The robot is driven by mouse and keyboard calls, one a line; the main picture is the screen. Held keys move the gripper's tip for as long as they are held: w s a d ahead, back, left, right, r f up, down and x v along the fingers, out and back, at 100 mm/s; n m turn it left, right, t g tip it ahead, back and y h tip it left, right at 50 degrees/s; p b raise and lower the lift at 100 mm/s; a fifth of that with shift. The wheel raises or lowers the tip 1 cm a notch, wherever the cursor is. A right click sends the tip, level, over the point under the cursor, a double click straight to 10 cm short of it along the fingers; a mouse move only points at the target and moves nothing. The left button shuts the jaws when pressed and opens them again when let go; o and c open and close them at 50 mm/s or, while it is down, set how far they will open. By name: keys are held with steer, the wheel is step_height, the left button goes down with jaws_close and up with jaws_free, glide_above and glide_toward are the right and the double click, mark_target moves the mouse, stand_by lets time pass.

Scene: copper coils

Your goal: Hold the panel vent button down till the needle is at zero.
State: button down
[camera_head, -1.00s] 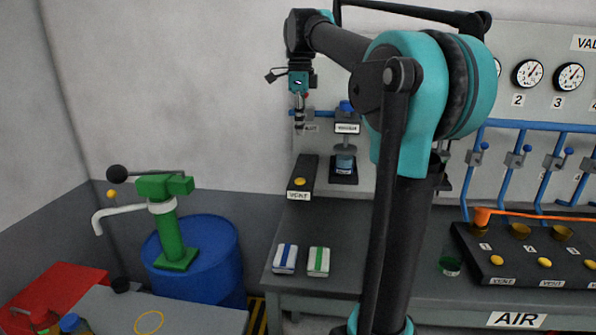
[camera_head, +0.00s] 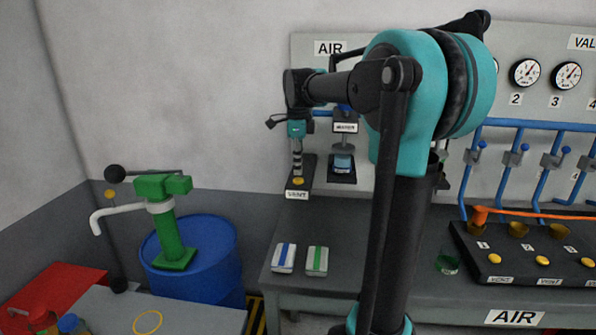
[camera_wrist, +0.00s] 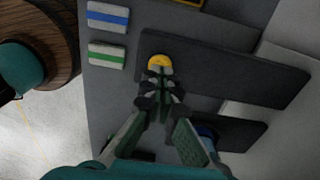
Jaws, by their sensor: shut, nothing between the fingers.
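The yellow vent button (camera_head: 298,181) sits on the black block labelled VENT (camera_head: 297,195), at the back left of the workbench. The button also shows in the wrist view (camera_wrist: 158,60), with its near part behind the fingertips. My gripper (camera_head: 297,174) points straight down with its fingers together and nothing between them. In the wrist view its fingertips (camera_wrist: 160,72) overlap the button's edge. The tips are at the button or just above it; I cannot tell if it is pressed. My arm covers the panel right of the AIR sign (camera_head: 330,48), and no needle shows there.
Gauge 2 (camera_head: 525,73) and gauge 3 (camera_head: 567,75) hang at the right. A blue-striped block (camera_head: 284,258) and a green-striped block (camera_head: 317,261) lie on the bench. A blue jar (camera_head: 342,163) stands right of the button. Another black block (camera_head: 510,265) with yellow buttons is at the right.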

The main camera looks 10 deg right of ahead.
mark_target(298, 180)
steer(key=shift+f, duration=0.7)
steer(key=shift+f, duration=0.1)
steer(key=shift+s+f, duration=0.15)
steer(key=shift+f, duration=0.85)
stand_by(1.1)
